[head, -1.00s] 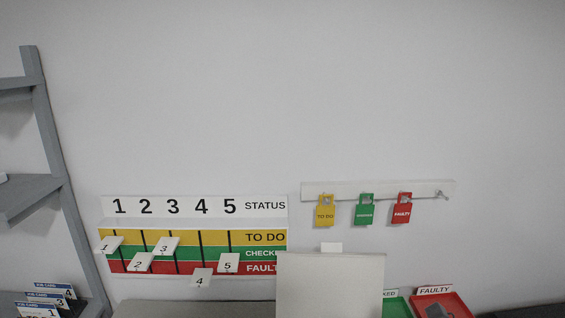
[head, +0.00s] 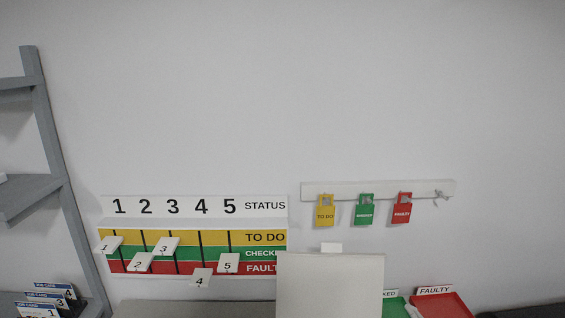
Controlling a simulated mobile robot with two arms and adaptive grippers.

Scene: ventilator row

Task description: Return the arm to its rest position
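Neither of my grippers and no part of my arms can be made out in the head view. The red tray labelled FAULTY (head: 447,304) is at the bottom right, cut off by the picture's lower edge; the part that shows is bare. The green tray (head: 396,308) beside it is mostly hidden behind a pale upright panel (head: 330,285).
A status board (head: 194,237) on the wall carries numbered tags at different heights. A rail (head: 378,189) holds yellow (head: 325,215), green (head: 364,215) and red (head: 402,214) tags. A grey shelf (head: 36,190) with job cards (head: 50,300) stands left. The upper wall is clear.

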